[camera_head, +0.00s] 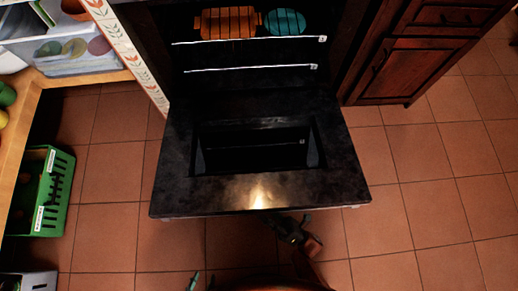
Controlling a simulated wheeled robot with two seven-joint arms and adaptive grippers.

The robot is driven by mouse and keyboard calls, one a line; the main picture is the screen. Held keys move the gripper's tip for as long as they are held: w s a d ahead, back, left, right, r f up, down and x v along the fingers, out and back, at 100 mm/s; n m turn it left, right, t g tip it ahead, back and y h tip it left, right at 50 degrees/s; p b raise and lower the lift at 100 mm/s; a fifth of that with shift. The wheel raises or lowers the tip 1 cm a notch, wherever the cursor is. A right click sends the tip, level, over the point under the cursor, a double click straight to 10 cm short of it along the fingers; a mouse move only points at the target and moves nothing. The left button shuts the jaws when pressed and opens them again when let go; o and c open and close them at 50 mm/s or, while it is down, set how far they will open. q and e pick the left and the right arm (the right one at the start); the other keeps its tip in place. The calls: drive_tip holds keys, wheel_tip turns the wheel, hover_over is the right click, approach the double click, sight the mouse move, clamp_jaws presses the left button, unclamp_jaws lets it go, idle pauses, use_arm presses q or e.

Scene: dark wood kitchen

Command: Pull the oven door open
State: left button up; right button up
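The oven door (180,180) is swung down and lies about flat. Its dark window (255,150) faces up. The oven cavity behind it is open, with wire racks (250,68) in view. An orange dish (228,22) and a teal dish (285,22) sit on the upper rack.
A green crate (52,190) stands on the tiled floor at the left, beside a wooden shelf unit (22,120). Dark red cabinets (410,70) stand right of the oven. The tiled floor (430,200) at the right is clear.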

drive_tip(key=v, duration=0.9)
drive_tip(key=shift+s+d, duration=0.2)
drive_tip(key=shift+d, duration=0.05)
drive_tip(key=shift+f, duration=0.1)
drive_tip(key=shift+s, duration=0.15)
